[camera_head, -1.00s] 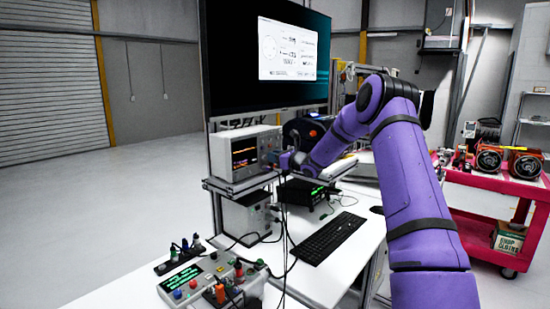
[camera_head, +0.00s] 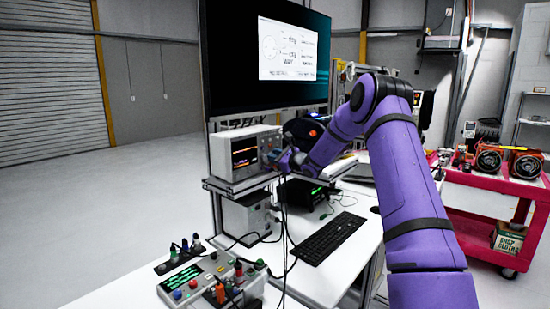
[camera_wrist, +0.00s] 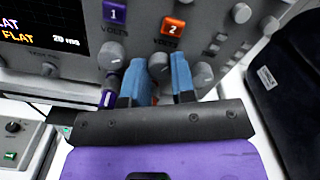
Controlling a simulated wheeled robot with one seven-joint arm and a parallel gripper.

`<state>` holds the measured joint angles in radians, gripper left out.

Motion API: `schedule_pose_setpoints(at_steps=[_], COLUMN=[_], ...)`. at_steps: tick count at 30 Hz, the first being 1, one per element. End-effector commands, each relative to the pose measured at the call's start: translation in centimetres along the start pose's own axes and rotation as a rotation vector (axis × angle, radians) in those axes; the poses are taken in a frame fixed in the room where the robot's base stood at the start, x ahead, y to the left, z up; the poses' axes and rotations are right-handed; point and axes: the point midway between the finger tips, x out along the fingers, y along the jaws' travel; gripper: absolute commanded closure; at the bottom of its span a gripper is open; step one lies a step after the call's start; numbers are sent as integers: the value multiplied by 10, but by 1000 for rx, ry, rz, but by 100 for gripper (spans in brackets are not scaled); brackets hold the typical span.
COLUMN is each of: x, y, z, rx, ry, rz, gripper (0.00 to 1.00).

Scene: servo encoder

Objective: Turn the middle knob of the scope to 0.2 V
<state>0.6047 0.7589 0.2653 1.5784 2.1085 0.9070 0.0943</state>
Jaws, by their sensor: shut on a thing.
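The scope (camera_head: 243,153) stands on the raised shelf, its screen and knobs facing the front. In the wrist view its grey front panel (camera_wrist: 75,12) shows a purple label "1 VOLTS" and an orange label "2 VOLTS", with a row of grey knobs beneath. The middle knob (camera_wrist: 158,62) sits between the two blue fingers of my gripper (camera_wrist: 158,69), which is shut on it. Its pointer mark is hidden or too small to read. In the head view my gripper (camera_head: 285,160) is at the scope's right front, largely hidden by my wrist.
A large monitor (camera_head: 232,60) rises behind the scope. A grey unit (camera_head: 247,216) sits beneath the shelf, and cables hang in front. A keyboard (camera_head: 327,238) and control box (camera_head: 205,285) are on the bench. A pink cart (camera_head: 492,205) stands at the right.

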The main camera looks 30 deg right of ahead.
Motion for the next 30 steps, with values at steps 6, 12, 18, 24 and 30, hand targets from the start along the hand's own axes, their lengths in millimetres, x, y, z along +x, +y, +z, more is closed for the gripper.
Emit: schedule_pose_setpoints(at_steps=[6,12,18,24,30], x=[0,0,-4,-31,-69], y=[0,0,0,-1,-1], z=[-1,-1,-1,0,0], rx=[1,2,2,1,2], ry=[2,1,1,3,3], rz=[0,0,0,-2,-1], gripper=[100,65,65,65,65])
